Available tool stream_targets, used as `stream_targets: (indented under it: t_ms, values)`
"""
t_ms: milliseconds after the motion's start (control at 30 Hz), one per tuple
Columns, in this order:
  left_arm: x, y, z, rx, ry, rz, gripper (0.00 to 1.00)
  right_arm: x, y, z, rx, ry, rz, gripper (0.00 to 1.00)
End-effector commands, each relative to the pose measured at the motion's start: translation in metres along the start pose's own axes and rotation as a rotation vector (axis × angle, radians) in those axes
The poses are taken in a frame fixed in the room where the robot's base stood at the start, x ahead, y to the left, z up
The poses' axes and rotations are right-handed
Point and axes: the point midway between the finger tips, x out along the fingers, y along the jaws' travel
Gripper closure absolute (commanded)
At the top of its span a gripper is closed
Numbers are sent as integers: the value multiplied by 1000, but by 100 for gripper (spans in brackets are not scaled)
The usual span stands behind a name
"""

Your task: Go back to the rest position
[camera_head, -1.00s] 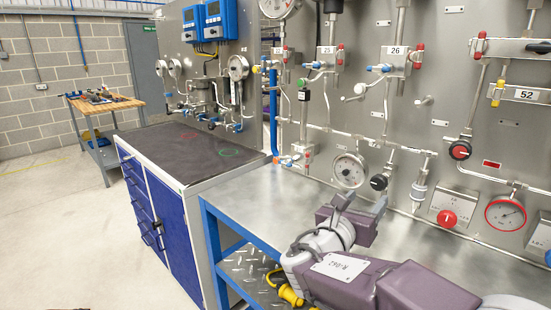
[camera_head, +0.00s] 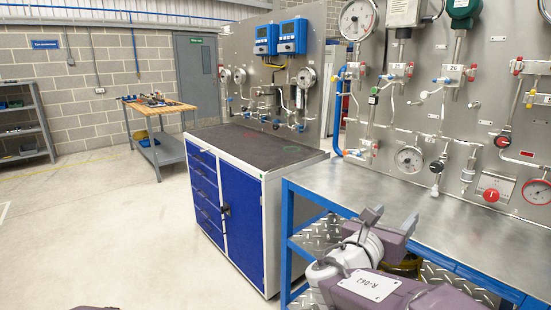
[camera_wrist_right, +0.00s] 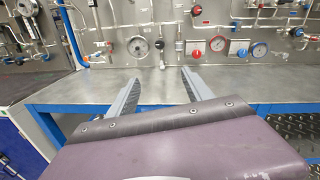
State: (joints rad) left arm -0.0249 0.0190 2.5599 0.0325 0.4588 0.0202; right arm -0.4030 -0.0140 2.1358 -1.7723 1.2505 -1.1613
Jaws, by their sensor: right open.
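My right gripper (camera_head: 390,219) shows in the head view at the front edge of the steel bench (camera_head: 370,180). Its two grey fingers are spread with nothing between them. In the right wrist view the open fingers (camera_wrist_right: 160,92) point toward the bench top and the gauge panel (camera_wrist_right: 230,20) behind it. My right arm, purple and white with a label, comes in from the lower right of the head view. My left gripper does not show.
A blue drawer cabinet (camera_head: 243,205) with a dark top stands left of the bench. A wooden-topped table (camera_head: 160,107) and a grey shelf rack (camera_head: 30,130) stand farther back. The panel carries gauges, valves and pipes. The floor (camera_head: 100,230) at left is clear.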

Motion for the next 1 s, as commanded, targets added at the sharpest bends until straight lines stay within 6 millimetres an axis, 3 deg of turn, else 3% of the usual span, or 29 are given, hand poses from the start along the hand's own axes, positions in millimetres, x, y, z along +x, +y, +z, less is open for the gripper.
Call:
stream_targets:
  t_ms: [133,267,467,567,667,767,800,900,1000]
  values:
    - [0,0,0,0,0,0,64,17,-24,-8,-9,16,-70,41]
    - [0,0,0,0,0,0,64,24,-43,-28,-19,72,-126,41]
    - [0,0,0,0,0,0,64,25,-73,-85,14,247,-215,41]
    - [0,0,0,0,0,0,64,18,-89,-124,81,373,-272,41]
    - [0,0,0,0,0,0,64,1,-104,-171,192,524,-350,41]
    - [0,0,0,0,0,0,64,-31,-116,-228,385,710,-479,41]
    - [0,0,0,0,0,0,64,-50,-117,-252,494,793,-551,41]
    - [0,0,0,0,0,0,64,-104,-109,-305,832,975,-792,41]
    - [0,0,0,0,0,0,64,-149,-87,-333,1165,1070,-1047,41]
